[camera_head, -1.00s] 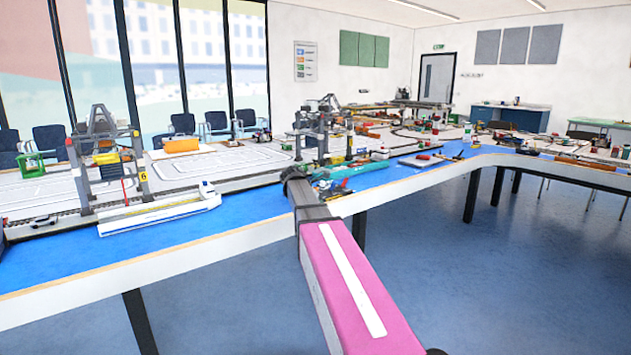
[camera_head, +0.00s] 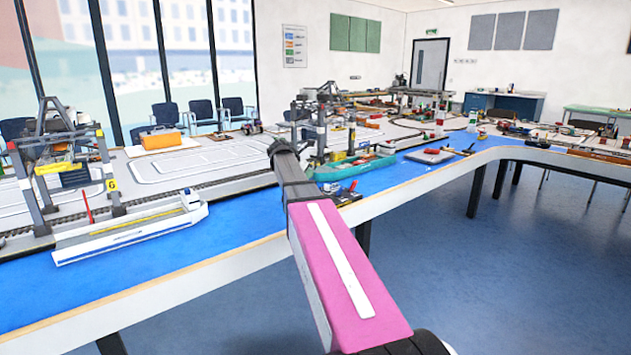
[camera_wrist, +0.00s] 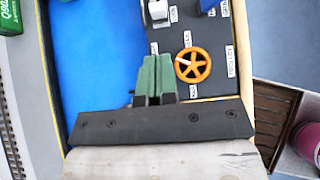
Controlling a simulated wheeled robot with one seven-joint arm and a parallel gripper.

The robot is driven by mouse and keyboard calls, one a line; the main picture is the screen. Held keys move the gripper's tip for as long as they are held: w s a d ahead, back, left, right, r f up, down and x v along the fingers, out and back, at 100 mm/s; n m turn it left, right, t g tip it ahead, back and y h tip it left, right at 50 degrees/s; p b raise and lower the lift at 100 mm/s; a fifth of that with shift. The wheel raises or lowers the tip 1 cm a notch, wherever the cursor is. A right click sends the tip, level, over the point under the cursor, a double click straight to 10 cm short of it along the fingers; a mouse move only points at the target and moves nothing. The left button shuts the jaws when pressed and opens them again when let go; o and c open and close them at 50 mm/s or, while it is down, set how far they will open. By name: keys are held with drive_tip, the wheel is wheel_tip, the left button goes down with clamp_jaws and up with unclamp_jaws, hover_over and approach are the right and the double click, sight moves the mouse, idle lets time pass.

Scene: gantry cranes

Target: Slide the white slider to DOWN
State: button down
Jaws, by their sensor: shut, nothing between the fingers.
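The white slider (camera_wrist: 158,10) is at the top edge of the wrist view, cut off by the frame, on a dark control panel (camera_wrist: 188,33). Small white labels stand beside it, too small to read surely, so its setting cannot be told. My gripper (camera_wrist: 155,58), with green fingers, is shut and empty. Its fingertips are below the slider in the picture, left of the orange handwheel (camera_wrist: 193,65) and apart from the slider. In the head view my fingers are hidden behind my arm.
A blue knob or lever (camera_wrist: 208,5) is at the panel's top right. A green box (camera_wrist: 10,17) is at the top left.

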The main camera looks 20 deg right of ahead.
approach(335, 189)
drive_tip(key=shift+s+a+f, duration=0.15)
drive_tip(key=shift+f, duration=0.45)
drive_tip(key=shift+s+a+f, duration=0.1)
drive_tip(key=shift+s+f, duration=0.05)
drive_tip(key=shift+f, duration=0.45)
drive_tip(key=w+d, duration=0.1)
drive_tip(key=d, duration=0.4)
drive_tip(key=w+d, duration=0.1)
drive_tip(key=d, duration=0.1)
drive_tip(key=shift+w+d, duration=0.15)
drive_tip(key=shift+w, duration=0.2)
drive_tip(key=shift+r, duration=0.1)
drive_tip(key=v, duration=1)
drive_tip(key=shift+s, duration=0.1)
idle(1.0)
